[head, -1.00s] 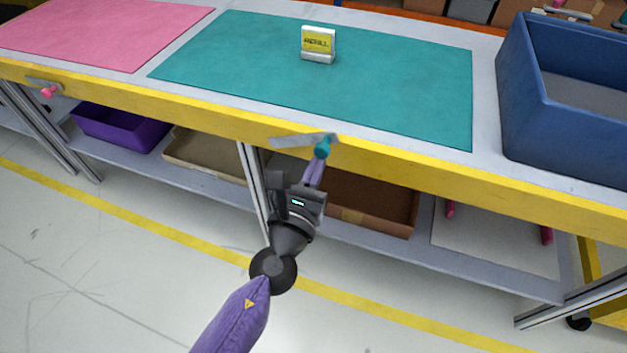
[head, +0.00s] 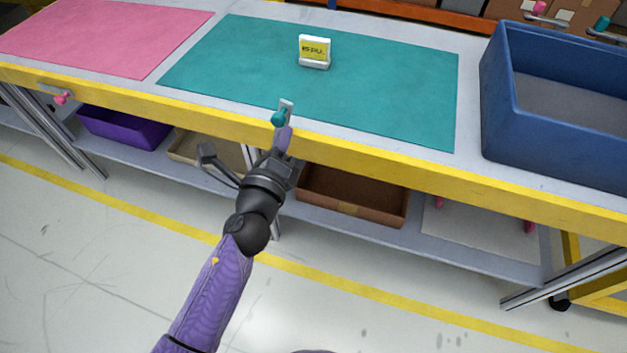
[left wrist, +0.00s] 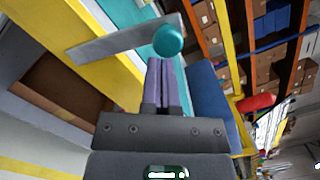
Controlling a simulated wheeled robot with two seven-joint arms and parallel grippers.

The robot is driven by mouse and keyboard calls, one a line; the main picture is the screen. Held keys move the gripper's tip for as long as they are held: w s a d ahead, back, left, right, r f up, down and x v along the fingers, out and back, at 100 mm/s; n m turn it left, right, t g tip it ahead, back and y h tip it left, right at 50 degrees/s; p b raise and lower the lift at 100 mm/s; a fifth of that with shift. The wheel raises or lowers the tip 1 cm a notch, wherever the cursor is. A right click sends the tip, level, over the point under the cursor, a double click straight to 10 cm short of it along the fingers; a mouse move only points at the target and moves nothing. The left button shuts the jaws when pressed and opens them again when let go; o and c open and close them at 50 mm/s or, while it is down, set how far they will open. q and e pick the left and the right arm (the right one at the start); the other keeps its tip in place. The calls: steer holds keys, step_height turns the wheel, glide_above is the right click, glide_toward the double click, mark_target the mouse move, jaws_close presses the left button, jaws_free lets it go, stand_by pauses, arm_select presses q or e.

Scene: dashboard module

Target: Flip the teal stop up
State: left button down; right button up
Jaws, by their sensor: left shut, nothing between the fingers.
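The teal stop is a pale metal bar with a round teal knob (head: 279,118) at the front edge of the workbench, in front of the teal mat (head: 330,85). In the head view its bar (head: 287,105) points up past the yellow edge. The left wrist view shows the bar (left wrist: 110,44) and the knob (left wrist: 168,40) close up. My left gripper (head: 286,131) is shut and empty, its purple fingers just below the knob. In the left wrist view the fingertips (left wrist: 161,64) are close to the knob; I cannot tell if they touch. My right gripper is not in view.
A blue bin (head: 500,120) stands on the bench at right. A yellow sign (head: 314,50) stands on the teal mat. A pink stop (head: 61,97) is on the front edge at far left. Below are a brown tray (head: 350,195) and a purple bin (head: 122,128).

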arm_select(q)
steer(key=shift+w+a+r+n+p, duration=0.2)
steer(key=shift+a+n+p, duration=0.1)
steer(key=shift+a+n, duration=0.25)
steer(key=shift+w+a+r+n+p, duration=0.1)
steer(key=shift+a+r+n+p, duration=0.2)
steer(key=shift+n, duration=0.35)
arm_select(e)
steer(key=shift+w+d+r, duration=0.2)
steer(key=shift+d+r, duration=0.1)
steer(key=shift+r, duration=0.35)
arm_select(q)
steer(key=shift+a+f, duration=0.15)
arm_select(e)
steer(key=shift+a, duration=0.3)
